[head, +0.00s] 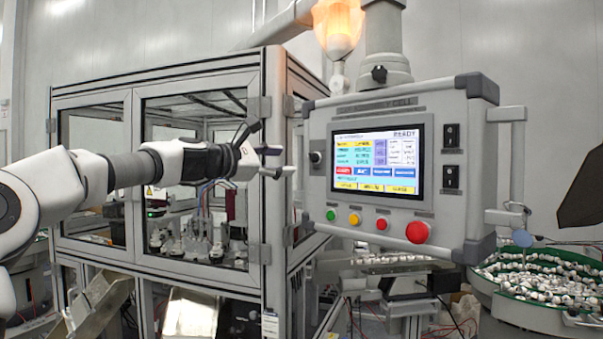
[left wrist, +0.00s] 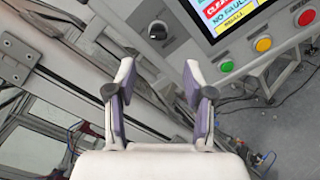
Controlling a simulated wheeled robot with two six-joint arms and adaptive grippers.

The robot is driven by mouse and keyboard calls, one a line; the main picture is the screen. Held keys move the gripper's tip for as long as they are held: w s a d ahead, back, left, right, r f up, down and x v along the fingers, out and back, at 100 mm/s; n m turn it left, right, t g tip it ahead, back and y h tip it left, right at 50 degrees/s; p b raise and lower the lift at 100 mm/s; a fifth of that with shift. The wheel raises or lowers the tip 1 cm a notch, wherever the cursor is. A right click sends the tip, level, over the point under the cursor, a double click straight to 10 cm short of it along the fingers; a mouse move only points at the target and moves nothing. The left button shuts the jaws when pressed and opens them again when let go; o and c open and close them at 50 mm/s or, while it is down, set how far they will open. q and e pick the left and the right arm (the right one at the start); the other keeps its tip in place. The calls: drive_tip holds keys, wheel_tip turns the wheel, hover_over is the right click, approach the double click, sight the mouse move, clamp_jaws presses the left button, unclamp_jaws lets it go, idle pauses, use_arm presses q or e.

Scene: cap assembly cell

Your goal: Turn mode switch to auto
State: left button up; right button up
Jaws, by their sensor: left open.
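The mode switch (head: 316,157) is a small dark knob on the grey control panel (head: 322,190), left of the lit screen (head: 376,160). It also shows in the left wrist view as a round black knob (left wrist: 157,29), beyond the fingertips. Which position it points to is too small to tell. My left gripper (head: 274,160) is left of the panel, roughly level with the knob and apart from it. In the left wrist view its two purple-padded fingers (left wrist: 158,80) are open and empty, lined up below the knob. My right gripper is not in view.
Green (head: 330,215), yellow (head: 354,219) and red (head: 381,224) buttons and a large red mushroom button (head: 418,232) sit below the screen. A framed glass enclosure (head: 262,215) stands behind my left arm. A green-rimmed parts bowl (head: 500,305) is at right.

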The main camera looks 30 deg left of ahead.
sight(309, 158)
use_arm(q)
drive_tip(key=p+x, duration=0.1)
drive_tip(key=x, duration=0.4)
drive_tip(key=p+x, duration=0.1)
drive_tip(key=x, duration=0.1)
drive_tip(key=shift+w+d+r+p, duration=0.15)
drive_tip(key=shift+w+r+p, duration=0.05)
drive_tip(key=shift+r+p, duration=0.2)
drive_tip(key=shift+w+f, duration=0.2)
drive_tip(key=shift+w, duration=0.2)
drive_tip(key=shift+s+r, duration=0.1)
drive_tip(key=shift+s, duration=0.1)
drive_tip(key=c, duration=0.3)
clamp_jaws()
